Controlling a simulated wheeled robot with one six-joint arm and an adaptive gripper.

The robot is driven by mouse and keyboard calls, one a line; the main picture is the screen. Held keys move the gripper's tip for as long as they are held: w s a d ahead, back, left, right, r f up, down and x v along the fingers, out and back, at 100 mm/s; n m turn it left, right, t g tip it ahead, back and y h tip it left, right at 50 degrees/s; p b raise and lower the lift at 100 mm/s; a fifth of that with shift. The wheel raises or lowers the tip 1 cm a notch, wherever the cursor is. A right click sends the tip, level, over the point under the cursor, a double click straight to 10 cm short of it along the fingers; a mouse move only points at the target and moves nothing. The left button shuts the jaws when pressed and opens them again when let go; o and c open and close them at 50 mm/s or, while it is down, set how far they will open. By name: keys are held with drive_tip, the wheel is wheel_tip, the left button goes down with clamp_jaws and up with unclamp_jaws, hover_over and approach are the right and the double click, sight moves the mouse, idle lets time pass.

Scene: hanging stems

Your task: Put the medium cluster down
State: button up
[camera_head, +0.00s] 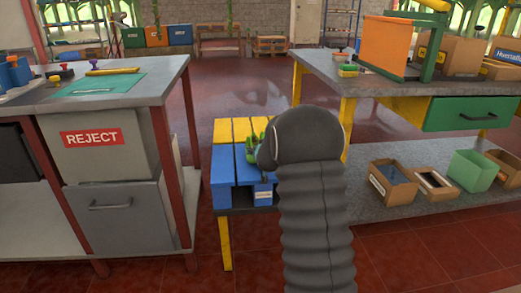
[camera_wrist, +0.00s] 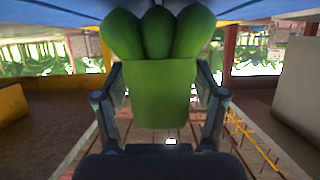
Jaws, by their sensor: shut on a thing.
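A green cluster (camera_wrist: 160,92) with rounded lobes at its upper end fills the middle of the wrist view. My gripper (camera_wrist: 160,75) is shut on it, with one finger at each side. In the head view the green cluster (camera_head: 252,150) shows only in part, beside the dark rounded end of my arm. It appears over or beside the small blue and yellow table (camera_head: 224,170); I cannot tell whether it touches the table. My arm hides the table's right part and most of my gripper.
A workbench with a grey bin marked REJECT (camera_head: 90,140) stands at left. A bench with a green drawer (camera_head: 470,113) stands at right, with open boxes (camera_head: 393,183) on its lower shelf. Red tiled floor (camera_head: 240,75) is clear behind the small table.

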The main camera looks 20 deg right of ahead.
drive_tip(key=o, duration=1.8)
drive_tip(key=shift+r, duration=0.1)
